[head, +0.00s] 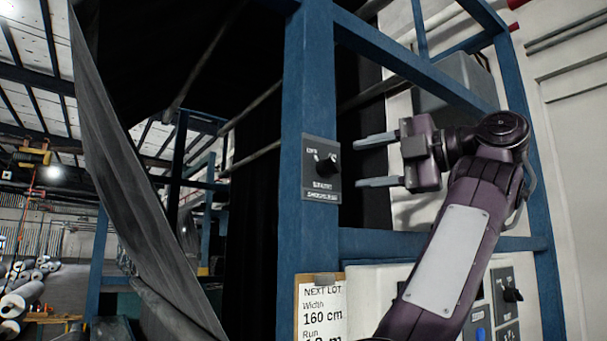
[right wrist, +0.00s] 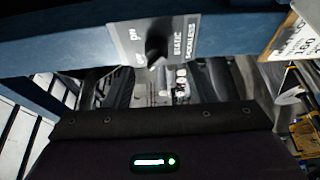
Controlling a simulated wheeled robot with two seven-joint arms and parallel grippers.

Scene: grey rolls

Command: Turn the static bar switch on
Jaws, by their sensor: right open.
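The static bar switch is a dark knob (head: 327,163) on a small grey plate (head: 321,192) fixed to a blue upright post. Its plate has small lettering, with position labels at the top left and top right. A pale mark shows at the knob's upper left, but I cannot firmly tell its setting. My right gripper (head: 358,163) is open and empty, just right of the plate, its two fingers pointing left at knob height, apparently apart from the knob. In the right wrist view the knob (right wrist: 156,48) sits ahead, above the dark gripper housing. My left gripper is not in view.
The blue post (head: 305,80) and crossbars frame the space around my right arm. A lot sheet (head: 320,308) hangs below the switch. Another panel with a knob (head: 511,295) is at lower right. A grey web (head: 125,180) slants down at left. Rolls (head: 20,300) lie far left.

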